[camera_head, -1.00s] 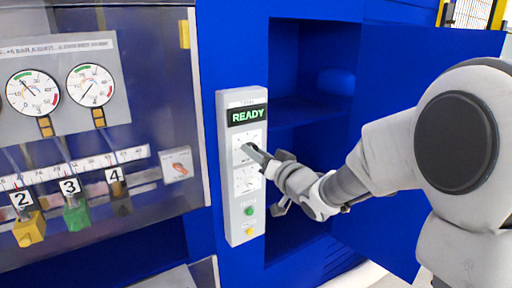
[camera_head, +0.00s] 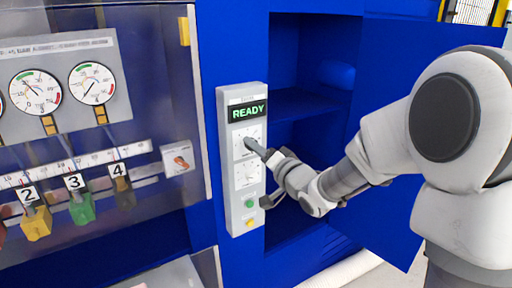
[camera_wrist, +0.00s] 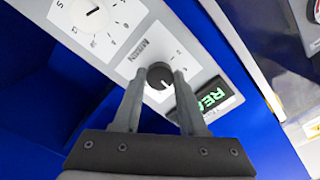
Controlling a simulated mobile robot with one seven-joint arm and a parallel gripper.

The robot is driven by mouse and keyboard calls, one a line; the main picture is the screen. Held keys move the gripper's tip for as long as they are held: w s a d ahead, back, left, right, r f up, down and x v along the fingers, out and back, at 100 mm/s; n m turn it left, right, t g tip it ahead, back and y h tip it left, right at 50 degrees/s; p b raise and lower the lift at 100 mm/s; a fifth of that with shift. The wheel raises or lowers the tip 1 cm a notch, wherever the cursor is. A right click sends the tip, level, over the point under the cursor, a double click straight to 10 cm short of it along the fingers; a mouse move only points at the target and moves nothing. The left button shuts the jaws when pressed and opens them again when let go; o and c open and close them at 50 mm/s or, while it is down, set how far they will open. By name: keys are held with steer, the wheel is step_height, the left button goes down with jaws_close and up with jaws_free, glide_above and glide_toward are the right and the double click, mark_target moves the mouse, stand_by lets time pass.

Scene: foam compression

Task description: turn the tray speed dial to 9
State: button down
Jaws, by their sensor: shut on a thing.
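A grey control panel (camera_head: 234,200) carries two dials below a green READY display (camera_head: 247,111). My gripper (camera_head: 251,144) is at the upper dial, nearest the display. In the wrist view, my gripper (camera_wrist: 158,78) is shut on that dial's black knob (camera_wrist: 160,74), with one finger on each side. A pale mark on the knob points down and slightly right in that view.
Below the dials are a green button (camera_head: 250,203) and a yellow button (camera_head: 250,222). An open blue compartment (camera_head: 305,60) lies right of the panel, with its blue door (camera_head: 385,225) beside my arm. Gauges (camera_head: 93,83) and numbered coloured blocks stand behind a clear cover at left.

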steer(key=shift+f, duration=0.1)
steer(key=shift+c, duration=2.2)
jaws_free()
steer(key=shift+s, duration=0.1)
steer(key=b+v, duration=0.6)
steer(key=v, duration=1.1)
steer(key=shift+s+d, duration=0.1)
steer(key=shift+d, duration=0.05)
steer(key=shift+r, duration=0.2)
